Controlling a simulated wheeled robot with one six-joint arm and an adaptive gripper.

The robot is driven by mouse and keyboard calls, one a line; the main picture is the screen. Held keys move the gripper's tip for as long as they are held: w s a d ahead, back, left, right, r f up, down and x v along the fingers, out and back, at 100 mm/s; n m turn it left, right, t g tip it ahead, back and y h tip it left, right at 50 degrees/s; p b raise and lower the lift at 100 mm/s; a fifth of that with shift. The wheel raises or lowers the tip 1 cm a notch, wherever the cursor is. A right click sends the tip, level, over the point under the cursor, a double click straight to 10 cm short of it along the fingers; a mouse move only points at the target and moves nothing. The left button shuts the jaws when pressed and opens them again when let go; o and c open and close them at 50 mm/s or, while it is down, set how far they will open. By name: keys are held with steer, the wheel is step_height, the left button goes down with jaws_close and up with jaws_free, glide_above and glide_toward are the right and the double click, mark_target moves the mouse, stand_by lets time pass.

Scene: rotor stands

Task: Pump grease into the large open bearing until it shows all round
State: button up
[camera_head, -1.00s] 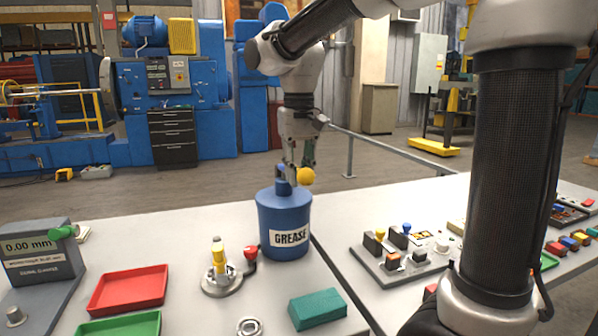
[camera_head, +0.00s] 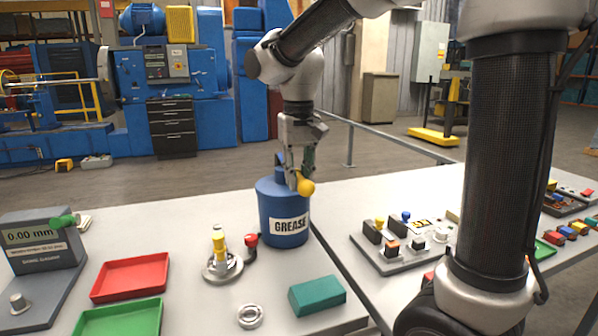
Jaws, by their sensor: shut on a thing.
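The blue grease can (camera_head: 284,217), labelled GREASE, stands upright on the bench with a blue pump top and a yellow ball knob (camera_head: 306,187). My gripper (camera_head: 298,184) is at the knob, low over the can's lid, and is shut on it. The fingers partly hide the pump top. A silver ring-shaped bearing (camera_head: 250,316) lies flat on the bench in front of the can. I cannot tell whether it is the large open bearing, and no grease can be made out on it.
A metal-based fitting with a yellow top (camera_head: 220,258) and a red-knobbed piece (camera_head: 250,246) stand left of the can. A teal block (camera_head: 317,295), red tray (camera_head: 130,278), green tray (camera_head: 120,318) and gauge stand (camera_head: 42,255) share the bench. A switch board (camera_head: 395,245) is right.

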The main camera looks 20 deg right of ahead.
steer(key=shift+f, duration=0.45)
steer(key=shift+r, duration=2.4)
steer(key=o, duration=0.9)
steer(key=shift+r, duration=0.1)
steer(key=shift+r, duration=3.45)
